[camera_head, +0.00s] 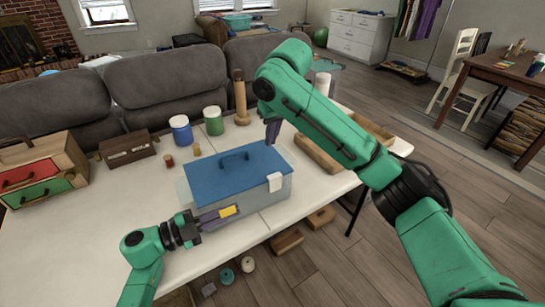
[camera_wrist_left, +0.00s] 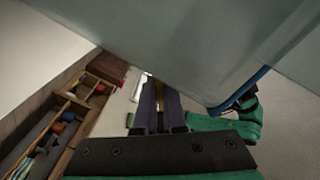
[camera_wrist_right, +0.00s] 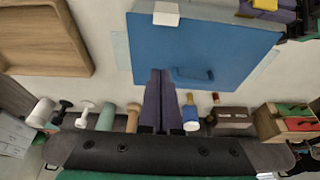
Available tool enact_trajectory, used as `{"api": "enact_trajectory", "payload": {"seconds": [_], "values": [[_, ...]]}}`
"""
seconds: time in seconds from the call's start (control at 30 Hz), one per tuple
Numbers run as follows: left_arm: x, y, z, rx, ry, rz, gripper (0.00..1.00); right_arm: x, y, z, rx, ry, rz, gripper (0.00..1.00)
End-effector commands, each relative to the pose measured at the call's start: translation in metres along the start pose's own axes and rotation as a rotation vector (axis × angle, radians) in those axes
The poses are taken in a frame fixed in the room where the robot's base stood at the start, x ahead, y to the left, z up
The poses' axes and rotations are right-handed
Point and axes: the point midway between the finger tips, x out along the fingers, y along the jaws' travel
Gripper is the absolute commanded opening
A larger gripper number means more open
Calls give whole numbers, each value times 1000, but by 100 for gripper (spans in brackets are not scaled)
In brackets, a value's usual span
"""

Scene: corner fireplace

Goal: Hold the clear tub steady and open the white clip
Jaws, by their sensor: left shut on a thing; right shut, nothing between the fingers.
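The clear tub (camera_head: 268,206) stands on the white table with its blue lid (camera_head: 225,175) on; its wall fills the upper left wrist view (camera_wrist_left: 190,40). My left gripper (camera_head: 219,215) is at the tub's front wall, shut on a yellow tab (camera_head: 229,211). The tab is mostly hidden between the fingers in the left wrist view. My right gripper (camera_head: 272,140) is shut and empty, fingers pointing down near the lid's back right corner, apart from the clip.
A small drawer chest (camera_head: 40,172) is at left. The table's front left is clear.

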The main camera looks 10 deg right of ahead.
Motion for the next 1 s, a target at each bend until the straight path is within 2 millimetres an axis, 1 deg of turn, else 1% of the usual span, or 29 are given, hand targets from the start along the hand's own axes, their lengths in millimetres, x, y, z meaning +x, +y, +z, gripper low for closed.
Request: {"api": "enact_trajectory", "payload": {"seconds": [0.17,0.47,0.6,0.7,0.8,1.0], "values": [[0,0,0,0,0,0,0,30,0,1,1,-3,1,0],[0,0,0,0,0,0,0,96,0,1,-1,-3,0,0],[0,0,0,0,0,0,0,89,1,22,-3,2,1,0],[0,0,0,0,0,0,0,85,0,32,-2,1,-1,0],[0,0,0,0,0,0,0,83,0,37,-3,1,-1,0],[0,0,0,0,0,0,0,82,0,38,-2,1,-1,0]]}}
